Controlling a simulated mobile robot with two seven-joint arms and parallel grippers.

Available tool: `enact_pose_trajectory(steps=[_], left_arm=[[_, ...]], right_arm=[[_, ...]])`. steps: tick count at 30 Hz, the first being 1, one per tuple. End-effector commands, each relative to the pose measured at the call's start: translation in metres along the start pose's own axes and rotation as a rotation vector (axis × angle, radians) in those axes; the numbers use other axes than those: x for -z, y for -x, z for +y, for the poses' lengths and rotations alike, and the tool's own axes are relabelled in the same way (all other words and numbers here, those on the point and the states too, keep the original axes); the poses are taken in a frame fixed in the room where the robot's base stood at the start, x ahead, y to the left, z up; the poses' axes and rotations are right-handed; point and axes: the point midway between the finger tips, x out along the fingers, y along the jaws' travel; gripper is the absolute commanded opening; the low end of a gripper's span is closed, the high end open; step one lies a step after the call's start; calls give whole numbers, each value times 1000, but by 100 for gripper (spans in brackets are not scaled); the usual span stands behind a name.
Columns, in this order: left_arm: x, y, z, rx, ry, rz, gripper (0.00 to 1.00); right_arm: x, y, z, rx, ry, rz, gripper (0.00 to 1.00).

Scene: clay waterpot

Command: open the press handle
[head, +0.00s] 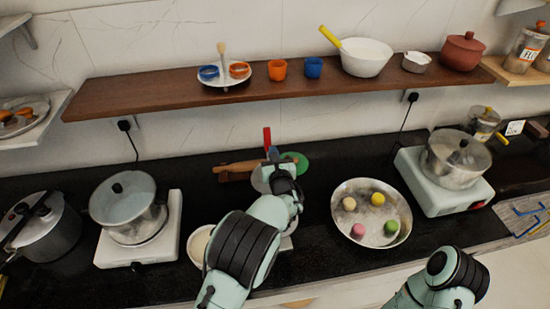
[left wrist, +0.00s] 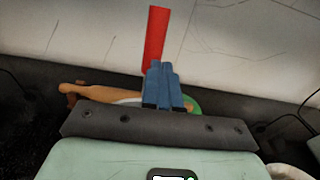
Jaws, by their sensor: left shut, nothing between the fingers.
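A red upright handle (head: 267,140) stands at the back of the black counter, in the middle of the head view. It also shows in the left wrist view (left wrist: 156,38), rising behind my fingertips. The press body below it is mostly hidden by my arm; a pale rounded edge (head: 260,180) shows at its left. My left gripper (head: 274,153) is shut and empty, close in front of the red handle. Its blue fingers (left wrist: 162,72) are together and overlap the handle's lower end in the picture; I cannot tell if they touch it. My right gripper is out of view.
A wooden rolling pin (head: 237,166) and a green disc (head: 296,161) lie beside the handle. A steel bowl with coloured balls (head: 341,219) stands to the right, a pot on a white stove (head: 173,230) to the left. A brown shelf (head: 150,97) hangs above.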

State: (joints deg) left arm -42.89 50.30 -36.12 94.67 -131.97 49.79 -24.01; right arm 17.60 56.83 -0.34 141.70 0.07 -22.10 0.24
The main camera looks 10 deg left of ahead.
Motion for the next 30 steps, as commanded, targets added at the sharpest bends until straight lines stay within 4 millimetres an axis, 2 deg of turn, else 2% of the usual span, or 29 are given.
enact_pose_trajectory(steps=[20,25,30], left_arm=[[0,-2,0,1,1,0,0],[3,20,0,3,2,2,0],[4,58,-1,4,3,3,0]], right_arm=[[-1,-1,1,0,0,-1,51],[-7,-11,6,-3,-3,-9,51],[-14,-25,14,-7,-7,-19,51]])
